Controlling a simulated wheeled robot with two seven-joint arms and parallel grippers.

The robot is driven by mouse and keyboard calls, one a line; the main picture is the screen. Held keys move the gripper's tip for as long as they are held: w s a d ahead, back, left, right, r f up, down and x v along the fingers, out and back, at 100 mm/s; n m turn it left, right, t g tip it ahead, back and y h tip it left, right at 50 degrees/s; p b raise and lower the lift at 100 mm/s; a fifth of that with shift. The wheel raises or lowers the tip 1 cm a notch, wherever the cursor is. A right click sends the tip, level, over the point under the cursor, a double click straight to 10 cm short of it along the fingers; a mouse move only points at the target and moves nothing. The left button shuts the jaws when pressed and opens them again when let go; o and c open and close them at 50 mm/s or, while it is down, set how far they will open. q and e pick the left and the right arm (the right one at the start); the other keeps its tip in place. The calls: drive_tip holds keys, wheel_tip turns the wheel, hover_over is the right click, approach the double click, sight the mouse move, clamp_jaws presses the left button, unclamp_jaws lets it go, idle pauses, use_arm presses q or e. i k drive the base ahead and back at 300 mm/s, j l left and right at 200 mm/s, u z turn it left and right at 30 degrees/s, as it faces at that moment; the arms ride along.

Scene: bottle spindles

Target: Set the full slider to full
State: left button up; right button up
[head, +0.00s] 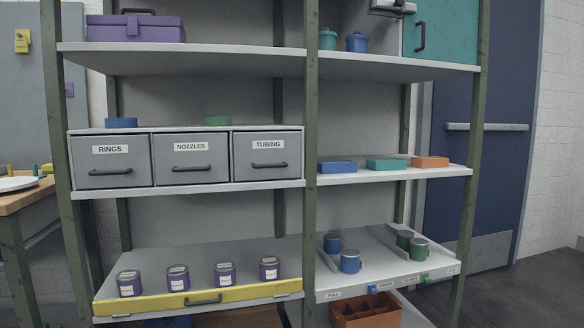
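Along the front edge of the lower right shelf (385,262) runs a label strip. A label that seems to read FULL (334,295) is at its left end. A small blue slider tab (372,289) is to the right of that label, beside another small label (385,287). Further right is a label too small to read surely (411,281), then a green slider tab (425,278) and a last label (453,270). I cannot tell for certain which tab is the full slider. Neither of my grippers is in view.
Blue canisters (350,261) and green canisters (418,249) stand behind the strip, split by low dividers. An orange-brown divided crate (366,312) sits below. Several purple canisters (224,273) stand behind a yellow-fronted edge (200,300). A green post (311,150) separates the bays.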

sight(371, 290)
drive_tip(key=i+l+z, duration=0.1)
drive_tip(key=i, duration=1.05)
drive_tip(key=l+z, duration=0.05)
drive_tip(key=l, duration=0.05)
